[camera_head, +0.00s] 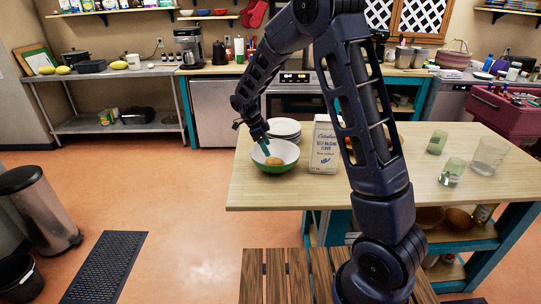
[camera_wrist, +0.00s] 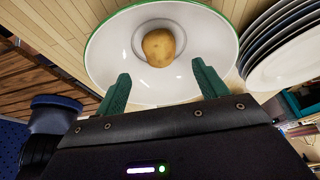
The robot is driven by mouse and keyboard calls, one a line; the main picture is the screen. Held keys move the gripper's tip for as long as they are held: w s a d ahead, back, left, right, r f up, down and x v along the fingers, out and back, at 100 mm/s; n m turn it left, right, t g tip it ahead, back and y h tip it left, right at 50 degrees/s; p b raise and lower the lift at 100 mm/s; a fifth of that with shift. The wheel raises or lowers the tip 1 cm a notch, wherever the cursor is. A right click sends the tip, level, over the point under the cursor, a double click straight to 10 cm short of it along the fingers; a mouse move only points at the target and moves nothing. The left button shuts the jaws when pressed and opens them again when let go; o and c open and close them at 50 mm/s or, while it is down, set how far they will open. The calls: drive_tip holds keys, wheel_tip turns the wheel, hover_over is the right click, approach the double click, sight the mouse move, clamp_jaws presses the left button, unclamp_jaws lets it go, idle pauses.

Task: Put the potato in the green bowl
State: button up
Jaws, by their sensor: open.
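The green bowl (camera_head: 285,151), green outside and white inside, stands on the wooden table near its left end. The potato (camera_head: 274,161) lies inside the bowl. In the wrist view the potato (camera_wrist: 159,47) rests on the white bottom of the bowl (camera_wrist: 108,63). My gripper (camera_head: 265,148) is at the bowl, above its left part. In the wrist view my gripper (camera_wrist: 161,82) has its two green fingers spread wide with nothing between them. The potato lies beyond the fingertips, apart from them.
A stack of white plates (camera_head: 284,128) stands just behind the bowl. A flour bag (camera_head: 324,147) stands close to its right. Several glasses (camera_head: 453,172) stand at the table's right. The table's (camera_head: 262,191) front left edge is bare.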

drive_tip(key=s+d+r+n+t+y, duration=0.1)
drive_tip(key=s+d+r+n+y, duration=0.1)
drive_tip(key=s+d+r+n, duration=0.5)
drive_tip(key=s+d+r+n+y, duration=0.15)
drive_tip(key=s+d+r, duration=0.25)
drive_tip(key=d+r, duration=0.8)
drive_tip(key=s+d+n+t, duration=0.1)
drive_tip(key=s+d+n, duration=0.2)
drive_tip(key=s, duration=0.3)
drive_tip(key=s+d+r+n+t, duration=0.1)
drive_tip(key=s+d+n, duration=0.2)
drive_tip(key=s, duration=0.3)
drive_tip(key=s+d+n+t, duration=0.1)
drive_tip(key=s+d+n, duration=0.2)
drive_tip(key=s, duration=0.3)
drive_tip(key=shift+d+r+t+y, duration=0.2)
drive_tip(key=shift+r+t+y, duration=0.1)
drive_tip(key=shift+y, duration=0.15)
